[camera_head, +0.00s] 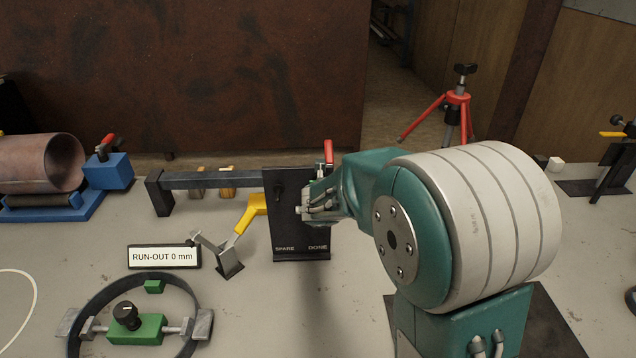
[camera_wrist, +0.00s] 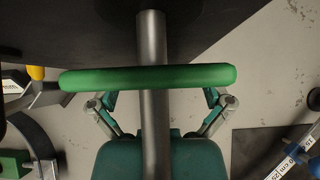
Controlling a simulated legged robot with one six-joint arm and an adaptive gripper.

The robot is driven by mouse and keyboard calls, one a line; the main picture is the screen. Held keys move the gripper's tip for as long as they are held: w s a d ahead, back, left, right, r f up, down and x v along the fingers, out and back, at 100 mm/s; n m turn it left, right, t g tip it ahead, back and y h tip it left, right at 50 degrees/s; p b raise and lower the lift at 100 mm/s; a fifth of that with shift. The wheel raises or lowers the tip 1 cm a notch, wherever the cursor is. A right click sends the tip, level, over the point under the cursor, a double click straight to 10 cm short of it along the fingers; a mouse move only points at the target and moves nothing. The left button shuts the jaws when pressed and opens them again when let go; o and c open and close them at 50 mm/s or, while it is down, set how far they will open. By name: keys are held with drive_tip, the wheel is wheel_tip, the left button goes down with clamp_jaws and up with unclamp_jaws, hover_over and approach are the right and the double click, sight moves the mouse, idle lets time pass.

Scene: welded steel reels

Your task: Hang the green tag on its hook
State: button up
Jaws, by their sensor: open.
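The green tag (camera_wrist: 190,77) shows edge-on in the wrist view as a rounded green bar. It crosses over a grey metal hook rod (camera_wrist: 151,40), which shows on both sides of it; the tag appears to hang on this rod, though its hole is hidden. My gripper (camera_wrist: 160,102) is open, with one finger on each side of the rod, just below the tag in the picture. In the head view my gripper (camera_head: 318,203) is at the DONE side of the black board (camera_head: 287,238). The tag cannot be made out there.
The SPARE side (camera_head: 279,192) of the board is left of my gripper. A red-handled clamp (camera_head: 328,154) stands behind it. A yellow-handled clamp (camera_head: 248,214), a RUN-OUT sign (camera_head: 164,257) and a dark ring (camera_head: 93,290) are to the left. Bare bench lies in front of the board.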

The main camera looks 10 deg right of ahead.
drive_tip(key=v, duration=1.2)
drive_tip(key=shift+s, duration=0.1)
drive_tip(key=s+a, duration=0.1)
drive_tip(key=s, duration=0.7)
drive_tip(key=shift+s+a, duration=0.3)
drive_tip(key=shift+a, duration=0.1)
idle(0.6)
